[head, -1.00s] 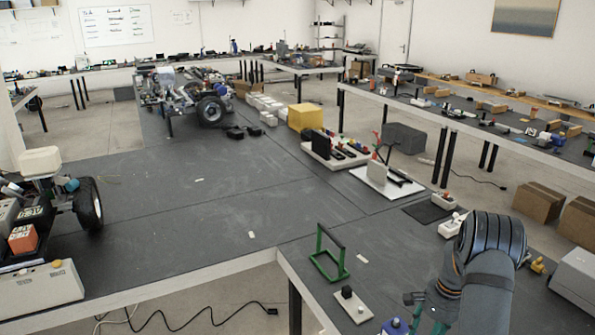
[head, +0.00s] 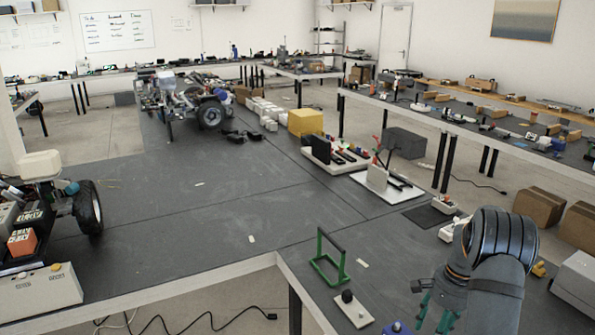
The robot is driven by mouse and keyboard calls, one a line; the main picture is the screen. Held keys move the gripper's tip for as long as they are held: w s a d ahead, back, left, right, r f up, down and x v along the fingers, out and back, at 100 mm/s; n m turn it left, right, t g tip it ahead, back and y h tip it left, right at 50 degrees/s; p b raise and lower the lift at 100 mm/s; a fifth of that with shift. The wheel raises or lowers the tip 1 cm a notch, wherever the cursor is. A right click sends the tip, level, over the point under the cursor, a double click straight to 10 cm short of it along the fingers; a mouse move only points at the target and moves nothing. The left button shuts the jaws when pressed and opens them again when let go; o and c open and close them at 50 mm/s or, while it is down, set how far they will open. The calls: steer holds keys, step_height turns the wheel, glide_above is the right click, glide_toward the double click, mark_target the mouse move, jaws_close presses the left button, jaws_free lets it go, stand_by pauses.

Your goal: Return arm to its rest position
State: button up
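My arm shows at the lower right of the head view, with a dark ribbed joint and grey links. My gripper (head: 432,308), with green finger parts, shows low in the view beside the arm, over the table's right part. Part of it is hidden by the arm and the lower picture edge. I cannot tell whether its fingers are open or shut, and no held object is visible.
A green frame (head: 319,258) stands left of my gripper. A white plate with a black knob (head: 353,309) and a blue object (head: 397,328) lie close by. A white block (head: 447,229) sits behind my arm. The middle of the dark table (head: 200,215) is mostly clear.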

step_height(320, 180, up, 6)
steer(key=f, duration=1.2)
steer(key=shift+s+a+f, duration=0.1)
steer(key=shift+s+a, duration=0.05)
steer(key=shift+a, duration=0.25)
step_height(320, 180, up, 8)
steer(key=p, duration=0.8)
steer(key=shift+d, duration=0.15)
